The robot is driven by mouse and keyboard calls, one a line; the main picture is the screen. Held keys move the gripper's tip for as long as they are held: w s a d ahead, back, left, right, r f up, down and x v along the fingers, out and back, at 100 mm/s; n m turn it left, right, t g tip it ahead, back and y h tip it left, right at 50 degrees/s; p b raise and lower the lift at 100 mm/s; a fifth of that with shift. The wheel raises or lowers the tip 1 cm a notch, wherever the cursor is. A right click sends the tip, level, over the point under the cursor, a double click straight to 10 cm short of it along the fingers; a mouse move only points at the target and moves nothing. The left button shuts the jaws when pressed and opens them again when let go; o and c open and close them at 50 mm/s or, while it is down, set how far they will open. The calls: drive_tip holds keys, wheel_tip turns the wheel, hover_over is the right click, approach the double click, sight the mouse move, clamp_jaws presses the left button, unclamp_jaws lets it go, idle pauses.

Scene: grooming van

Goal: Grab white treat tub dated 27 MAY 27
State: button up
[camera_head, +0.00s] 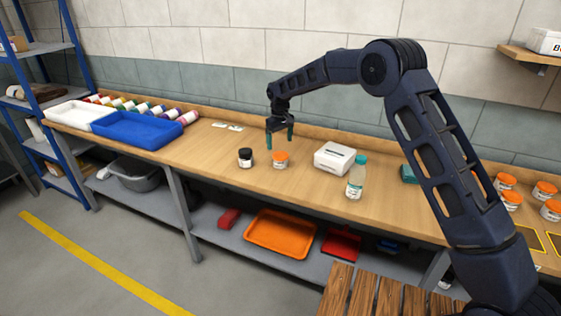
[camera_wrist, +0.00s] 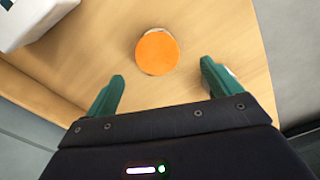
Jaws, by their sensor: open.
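A small white tub with an orange lid (camera_head: 280,160) stands upright on the wooden bench. Its round orange lid (camera_wrist: 157,52) shows from above in the wrist view. Any date on it is too small to read. My gripper (camera_head: 280,142) is open and empty, pointing down just above this tub. In the wrist view the lid lies ahead of the two green fingertips (camera_wrist: 163,70), roughly between them sideways. Several similar white tubs with orange lids (camera_head: 544,190) stand at the right end of the bench, partly behind my arm; their dates cannot be read either.
A dark-lidded jar (camera_head: 245,158) stands close left of the tub. A white box (camera_head: 334,159) and a teal-capped bottle (camera_head: 356,178) stand to its right. A blue tray (camera_head: 137,130) and several coloured bottles lie farther left. The bench front near the tub is clear.

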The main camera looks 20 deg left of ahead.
sight(280, 154)
drive_tip(key=f, duration=0.9)
drive_tip(key=shift+w+f, duration=0.1)
drive_tip(key=shift+w, duration=0.1)
drive_tip(key=c, duration=1.1)
